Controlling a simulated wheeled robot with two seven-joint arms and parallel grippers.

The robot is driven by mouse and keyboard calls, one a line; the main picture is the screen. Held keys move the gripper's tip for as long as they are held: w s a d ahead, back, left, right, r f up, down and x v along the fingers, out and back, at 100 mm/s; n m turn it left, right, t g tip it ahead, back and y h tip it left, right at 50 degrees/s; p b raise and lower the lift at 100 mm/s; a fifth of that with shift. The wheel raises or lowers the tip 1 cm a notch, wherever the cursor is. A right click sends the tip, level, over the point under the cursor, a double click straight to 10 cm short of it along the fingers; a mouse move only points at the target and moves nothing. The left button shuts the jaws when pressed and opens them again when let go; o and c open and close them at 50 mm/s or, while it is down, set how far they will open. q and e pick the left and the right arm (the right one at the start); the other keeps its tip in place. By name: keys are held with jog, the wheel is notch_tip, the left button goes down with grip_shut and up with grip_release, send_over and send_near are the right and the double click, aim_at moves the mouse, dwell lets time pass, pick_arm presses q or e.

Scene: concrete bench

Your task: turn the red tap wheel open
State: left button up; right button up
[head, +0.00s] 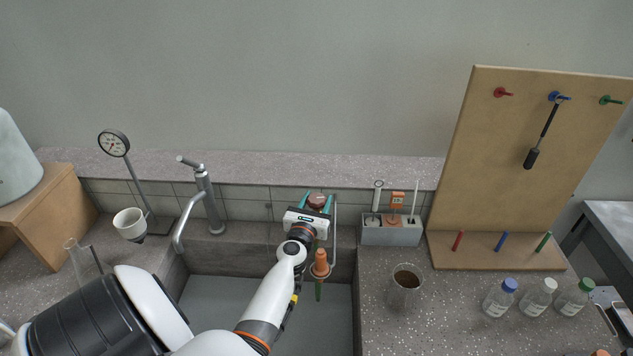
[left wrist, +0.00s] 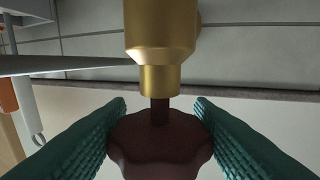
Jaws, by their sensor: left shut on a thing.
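The red tap wheel (head: 317,201) shows at the back edge of the sink, past my left gripper. In the left wrist view the wheel (left wrist: 160,143) looks dark red with a scalloped rim, on a short stem below a brass tap body (left wrist: 160,45). My left gripper (head: 316,204) has teal ribbed fingers, one on each side of the wheel. In the left wrist view the gripper (left wrist: 160,125) is shut on the wheel's rim. My left arm hides part of the sink and the tap's surroundings in the head view. My right gripper is not in view.
A grey faucet (head: 207,200) stands left of the wheel. A grey holder (head: 391,232) with tools stands to the right, with a brown-filled cup (head: 405,283) in front. A pegboard (head: 540,150) and several bottles (head: 500,296) are further right. The sink basin (head: 215,292) looks empty.

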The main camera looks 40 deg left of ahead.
aim_at(316, 198)
pick_arm(q)
jog(key=shift+y, duration=0.3)
jog(key=o, duration=0.9)
jog(key=shift+r, duration=0.1)
notch_tip(316, 198, up, 10)
jog(key=p, duration=1)
